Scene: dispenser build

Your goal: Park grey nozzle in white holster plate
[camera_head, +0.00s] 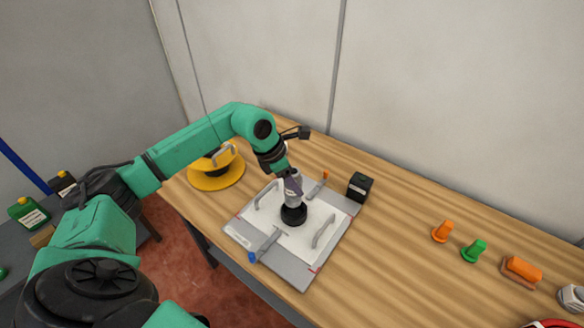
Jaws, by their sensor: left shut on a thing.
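My left gripper (291,178) points down over the middle of the table and is shut on a grey upright piece, which looks like the grey nozzle (293,197). Directly below it is a round black part (293,215), over the white plate (293,239). I cannot tell whether the black part belongs to the nozzle or the plate, or whether it touches the plate. The white plate lies on a larger grey base and has two grey handles. No label shows whether it is the holster plate. My right gripper is not in view.
Clamp-like grey bars with blue (252,257) and orange tips flank the white plate. A black box (360,187) stands behind right, and a yellow spool (216,171) at left. Orange (442,231) and green (474,250) pieces stand at right. Wood between is clear.

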